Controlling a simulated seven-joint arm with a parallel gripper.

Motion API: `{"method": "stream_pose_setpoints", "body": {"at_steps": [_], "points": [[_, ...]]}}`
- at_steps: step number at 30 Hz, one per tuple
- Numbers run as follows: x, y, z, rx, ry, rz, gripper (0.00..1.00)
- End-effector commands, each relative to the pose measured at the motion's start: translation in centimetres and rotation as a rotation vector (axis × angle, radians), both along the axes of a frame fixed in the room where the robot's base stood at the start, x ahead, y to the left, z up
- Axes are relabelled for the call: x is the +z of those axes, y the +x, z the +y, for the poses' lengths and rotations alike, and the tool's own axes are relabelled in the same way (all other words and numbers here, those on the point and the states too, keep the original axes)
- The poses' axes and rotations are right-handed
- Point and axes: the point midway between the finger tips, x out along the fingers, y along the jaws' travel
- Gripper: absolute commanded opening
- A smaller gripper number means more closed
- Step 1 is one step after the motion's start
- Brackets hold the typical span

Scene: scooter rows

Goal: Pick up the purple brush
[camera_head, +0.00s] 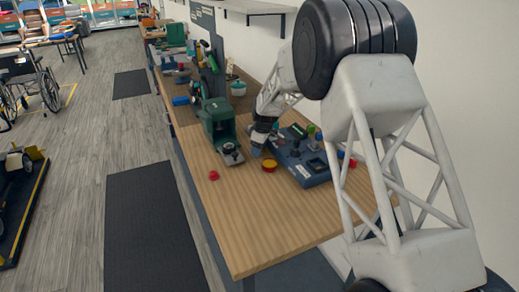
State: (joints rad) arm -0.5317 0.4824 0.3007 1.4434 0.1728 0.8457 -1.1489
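I cannot make out a purple brush in the head view. My gripper (258,148) points down over the wooden workbench (255,235), between a green machine and a dark blue tray. Its fingers are small and dark here, so I cannot tell whether they are open or shut or hold anything. The blue tray (315,179) has several small dark items and a green one on it. Part of the bench to the right is hidden behind my arm.
The green machine (217,125) stands left of my gripper. A round yellow and red container (269,165) and a small red piece (214,175) lie on the bench. More tools crowd the far end. The bench's near end is clear. A wheelchair (38,85) stands far left.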

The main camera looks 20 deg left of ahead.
Motion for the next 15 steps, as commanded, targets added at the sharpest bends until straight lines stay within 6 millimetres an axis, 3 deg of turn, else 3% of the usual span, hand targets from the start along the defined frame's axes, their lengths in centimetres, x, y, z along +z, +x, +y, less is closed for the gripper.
{"method": "stream_pose_setpoints", "body": {"at_steps": [1,9,15], "points": [[0.00,0.00,0.00,0.000,0.000,0.000,0.50],[0.01,0.00,0.00,0.000,0.000,0.000,0.09],[0.03,0.00,0.01,0.000,0.000,0.000,0.09]]}}
